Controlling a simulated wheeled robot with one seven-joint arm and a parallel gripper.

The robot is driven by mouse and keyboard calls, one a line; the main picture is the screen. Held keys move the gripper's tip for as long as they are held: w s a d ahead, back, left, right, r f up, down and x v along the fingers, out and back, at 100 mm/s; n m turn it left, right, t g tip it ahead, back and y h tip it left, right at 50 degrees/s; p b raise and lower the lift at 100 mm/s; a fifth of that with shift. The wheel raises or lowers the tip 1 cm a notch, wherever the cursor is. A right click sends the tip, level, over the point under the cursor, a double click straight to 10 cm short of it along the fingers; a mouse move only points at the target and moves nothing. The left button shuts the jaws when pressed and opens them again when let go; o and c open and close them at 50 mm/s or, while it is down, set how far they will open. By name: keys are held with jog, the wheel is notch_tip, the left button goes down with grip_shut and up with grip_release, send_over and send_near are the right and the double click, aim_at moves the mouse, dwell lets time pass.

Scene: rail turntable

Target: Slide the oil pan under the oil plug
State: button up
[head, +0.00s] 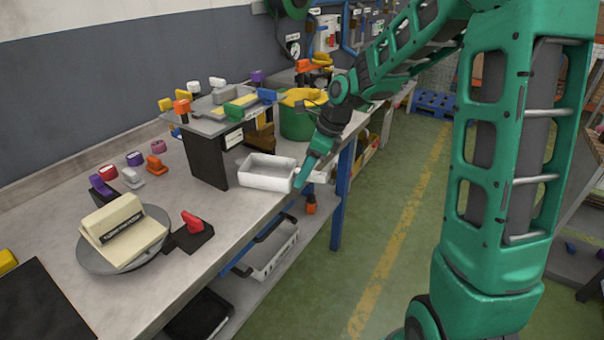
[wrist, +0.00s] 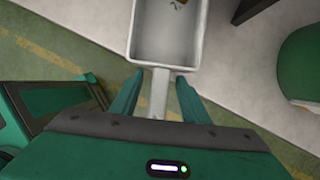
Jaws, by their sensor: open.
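The oil pan looks to be the pale rectangular tray (head: 264,183) on the workbench, at the front right of the raised grey stand (head: 220,125). It also shows in the wrist view (wrist: 166,42), with its handle (wrist: 159,92) pointing toward me. My gripper (head: 301,178) is at the handle end of the pan. In the wrist view its two fingers (wrist: 160,78) are open, one on each side of the handle, with gaps visible. A small brown patch shows at the pan's far end, cut off by the frame. I cannot make out the oil plug.
A dark upright panel (head: 206,155) supports the stand, left of the pan. A green round container (head: 297,122) stands behind it. A plate with a cream block (head: 130,232) and a red-handled black piece (head: 190,232) are nearer on the bench. Bench between them and the pan is clear.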

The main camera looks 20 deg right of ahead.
jog(key=v, duration=1)
jog(key=shift+r, duration=0.15)
jog(key=s+d+f+n+g+h, duration=0.1)
jog(key=s+d+n, duration=0.3)
jog(key=s, duration=0.6)
jog(key=s+d+f+n+g+h, duration=0.1)
jog(key=s+d+f+n, duration=0.1)
jog(key=s+n, duration=0.6)
jog(key=s+d+f+n+h, duration=0.1)
jog(key=s+d+n, duration=0.4)
jog(key=s, duration=0.9)
jog(key=shift+d+f+n+g+h, duration=0.3)
jog(key=shift+f+n+g, duration=0.1)
jog(key=shift+n, duration=0.4)
jog(key=shift+w, duration=0.15)
jog(key=shift+w+f, duration=0.2)
jog(key=shift+w, duration=0.3)
jog(key=shift+c, duration=0.7)
